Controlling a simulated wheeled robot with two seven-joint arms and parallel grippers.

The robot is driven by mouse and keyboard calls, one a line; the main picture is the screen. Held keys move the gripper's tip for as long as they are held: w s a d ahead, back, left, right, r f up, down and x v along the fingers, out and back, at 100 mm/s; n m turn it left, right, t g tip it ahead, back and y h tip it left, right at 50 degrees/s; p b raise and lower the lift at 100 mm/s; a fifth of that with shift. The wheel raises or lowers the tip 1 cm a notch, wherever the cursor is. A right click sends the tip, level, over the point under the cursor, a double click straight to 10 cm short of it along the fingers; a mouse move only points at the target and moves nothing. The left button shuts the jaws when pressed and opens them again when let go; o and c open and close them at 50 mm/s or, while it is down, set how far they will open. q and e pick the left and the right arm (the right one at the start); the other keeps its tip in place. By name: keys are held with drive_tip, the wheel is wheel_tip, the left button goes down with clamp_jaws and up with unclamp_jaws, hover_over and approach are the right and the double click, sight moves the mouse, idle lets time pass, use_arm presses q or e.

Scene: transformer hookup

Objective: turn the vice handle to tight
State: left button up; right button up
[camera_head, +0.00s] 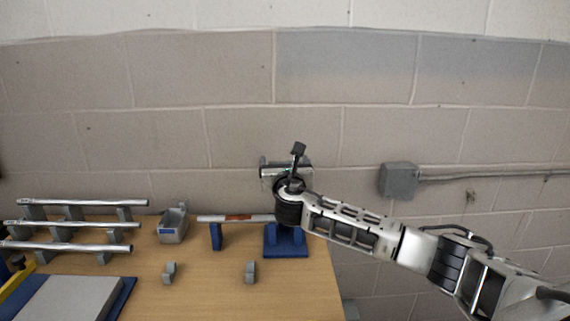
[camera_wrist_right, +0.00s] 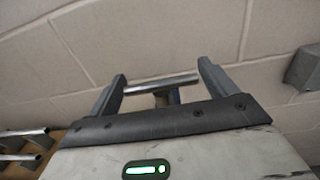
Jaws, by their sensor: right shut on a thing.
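The vice's blue base (camera_head: 286,246) stands on the table at the right end of a tube, with its upper part hidden behind my right arm. My right gripper (camera_head: 284,168) is above the vice, in front of the wall. In the right wrist view, a shiny metal bar, apparently the vice handle (camera_wrist_right: 162,84), lies crosswise between the two fingers of the gripper (camera_wrist_right: 162,71), with a short post under its middle. The fingers are shut on it, one at each end. The handle cannot be made out in the head view. My left gripper is not in view.
A tube with a reddish band (camera_head: 238,218) rests on a blue support (camera_head: 216,238). Several metal rods (camera_head: 75,224) lie on a rack at left, beside a grey bin (camera_head: 173,226). Two small grey blocks (camera_head: 251,272) stand in front. A conduit box (camera_head: 399,180) is on the wall.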

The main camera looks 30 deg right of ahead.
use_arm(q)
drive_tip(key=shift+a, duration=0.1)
use_arm(e)
drive_tip(key=shift+m+g+h, duration=2.3)
drive_tip(key=shift+g+h, duration=0.1)
drive_tip(key=shift+h, duration=0.3)
drive_tip(key=o, duration=0.9)
drive_tip(key=shift+c, duration=0.2)
use_arm(q)
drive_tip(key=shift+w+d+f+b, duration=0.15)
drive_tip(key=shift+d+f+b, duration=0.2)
drive_tip(key=shift+b, duration=0.6)
use_arm(e)
drive_tip(key=v, duration=1.6)
drive_tip(key=shift+w, duration=0.15)
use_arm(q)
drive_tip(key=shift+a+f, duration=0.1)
use_arm(e)
drive_tip(key=shift+a, duration=0.1)
